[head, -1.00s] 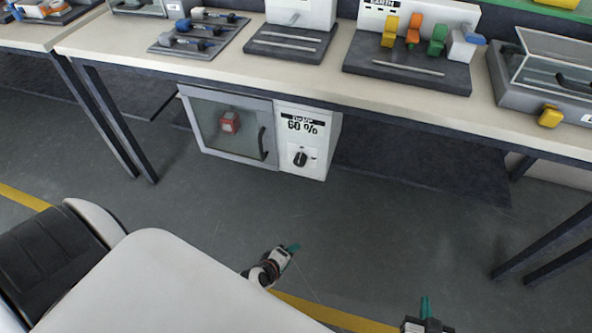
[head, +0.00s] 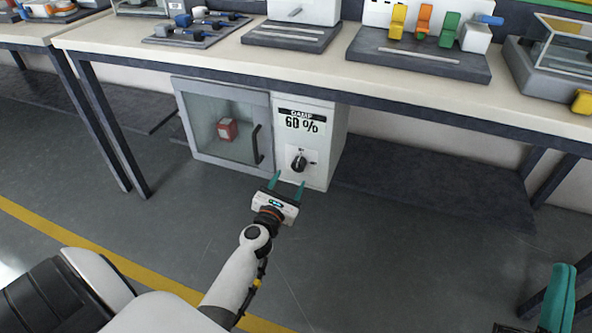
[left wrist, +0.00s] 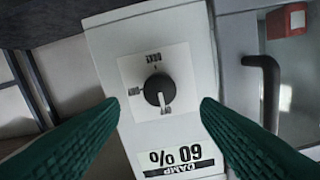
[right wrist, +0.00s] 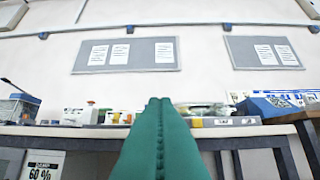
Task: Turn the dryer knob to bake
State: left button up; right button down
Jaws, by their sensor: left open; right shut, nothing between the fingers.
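The dryer (head: 312,178) hangs under the workbench, with a white control panel reading "DAMP 60 %". Its round black knob (head: 299,163) sits below that sign and also shows in the left wrist view (left wrist: 158,90). There the panel appears upside down, with small marks around the knob too blurred to read surely. My left gripper (head: 288,181) is open just in front of and below the knob. In the left wrist view its green fingers (left wrist: 160,108) stand either side of the knob, apart from it. My right gripper (head: 556,290) is shut and empty at the lower right.
The dryer's glass door (head: 222,128) is shut, with a red-and-white object (head: 227,129) behind it and a dark handle (head: 257,145). The workbench (head: 300,62) overhangs the dryer and carries several fixtures. The floor in front is clear. Bench legs stand at left and right.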

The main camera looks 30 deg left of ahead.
aim_at(297, 168)
pick_arm(q)
jog(key=x, duration=0.4)
jog(key=shift+w+b, duration=0.35)
jog(key=shift+x, duration=0.8)
pick_arm(e)
jog(key=shift+s+d+r+t+y, duration=0.15)
jog(key=shift+s+r+t+y, duration=0.35)
jog(key=shift+s+r+t, duration=0.45)
pick_arm(q)
jog(key=c, duration=1)
